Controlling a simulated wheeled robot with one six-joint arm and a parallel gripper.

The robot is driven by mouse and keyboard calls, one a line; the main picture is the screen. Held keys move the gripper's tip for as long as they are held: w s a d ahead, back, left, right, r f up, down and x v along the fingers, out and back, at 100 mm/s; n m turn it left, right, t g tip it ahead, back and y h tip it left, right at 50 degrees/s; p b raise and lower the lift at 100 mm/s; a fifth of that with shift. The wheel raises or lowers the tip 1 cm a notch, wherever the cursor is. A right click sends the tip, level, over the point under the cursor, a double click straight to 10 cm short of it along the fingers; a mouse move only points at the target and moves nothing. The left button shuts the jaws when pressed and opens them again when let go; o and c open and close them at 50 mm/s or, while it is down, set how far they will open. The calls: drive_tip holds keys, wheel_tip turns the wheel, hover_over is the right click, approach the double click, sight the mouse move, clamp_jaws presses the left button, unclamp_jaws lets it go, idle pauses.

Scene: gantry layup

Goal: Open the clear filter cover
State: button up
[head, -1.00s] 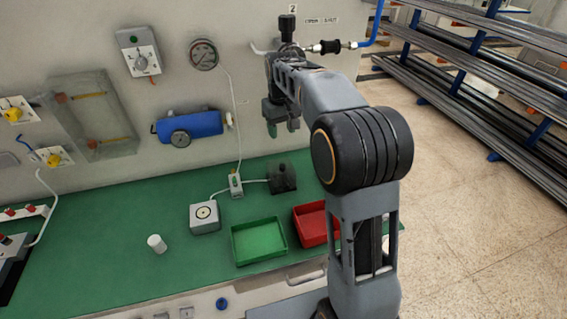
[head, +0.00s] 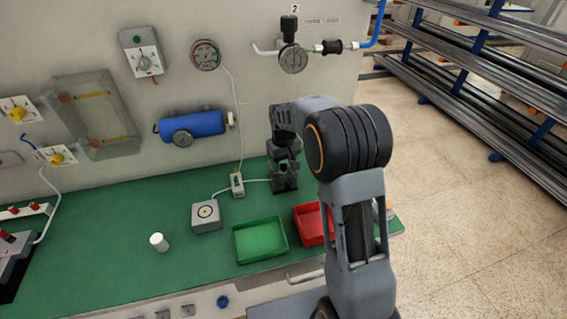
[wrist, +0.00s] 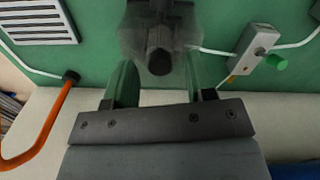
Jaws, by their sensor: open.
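In the wrist view, a smoky see-through cover (wrist: 185,38) surrounds a dark unit with a round knob-like end (wrist: 160,50), just beyond my fingertips. My gripper (wrist: 158,82) is open, its two green-faced fingers apart on either side of the line to that unit, with nothing held. In the head view, my gripper (head: 284,178) is low over the green bench, where it hides most of the dark unit. A separate clear box (head: 97,118) with yellow bars inside is on the wall at the left; it looks shut and is far from my gripper.
A small white block (head: 237,184) with a cable stands left of my gripper. A green tray (head: 259,256) and a red tray (head: 312,238) lie nearer the front edge. A gauge (head: 293,60) and pipe are on the wall above. The bench's left middle is mostly clear.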

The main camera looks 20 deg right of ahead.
drive_tip(key=shift+f, duration=0.25)
drive_tip(key=shift+c, duration=0.2)
clamp_jaws()
idle(0.3)
